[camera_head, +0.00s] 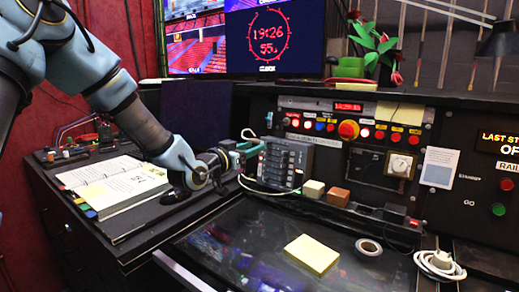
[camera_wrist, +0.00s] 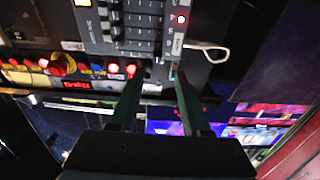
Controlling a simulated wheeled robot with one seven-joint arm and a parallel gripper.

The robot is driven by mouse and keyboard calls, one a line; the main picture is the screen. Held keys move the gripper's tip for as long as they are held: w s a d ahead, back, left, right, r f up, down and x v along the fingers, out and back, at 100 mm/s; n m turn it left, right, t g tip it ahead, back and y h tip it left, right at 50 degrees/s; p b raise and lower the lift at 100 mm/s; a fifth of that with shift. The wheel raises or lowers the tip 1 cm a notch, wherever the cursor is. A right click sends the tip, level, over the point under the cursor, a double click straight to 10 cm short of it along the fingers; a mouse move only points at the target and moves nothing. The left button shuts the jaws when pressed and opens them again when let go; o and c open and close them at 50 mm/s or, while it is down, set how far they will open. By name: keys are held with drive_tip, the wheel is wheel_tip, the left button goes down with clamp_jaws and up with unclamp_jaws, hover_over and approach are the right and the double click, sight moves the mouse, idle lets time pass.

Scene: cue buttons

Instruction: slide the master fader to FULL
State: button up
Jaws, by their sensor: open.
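The fader box (camera_head: 287,163), a grey unit with several dark sliders in rows, stands on the desk against the console panel. It shows at the top of the wrist view (camera_wrist: 135,28). A strip with a pale label (camera_wrist: 178,43) and a lit red button (camera_wrist: 181,18) runs along its right side there; the label is too small to read, so I cannot tell surely which slider is the master fader. My gripper (camera_head: 252,142) is at the left side of the box in the head view. Its two dark green fingers (camera_wrist: 157,72) are apart with nothing between them, close to the box's edge.
Red buttons and a red knob (camera_head: 348,130) line the panel behind. An open binder (camera_head: 125,185) lies left. A white cable (camera_head: 262,188) loops by the box. Cream (camera_head: 313,188) and brown (camera_head: 338,196) blocks stand right of it. A yellow pad (camera_head: 312,254) lies on the glass top in front.

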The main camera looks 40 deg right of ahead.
drive_tip(key=b+v, duration=0.1)
drive_tip(key=v, duration=0.4)
drive_tip(key=shift+s+a, duration=0.1)
drive_tip(key=shift+a, duration=0.3)
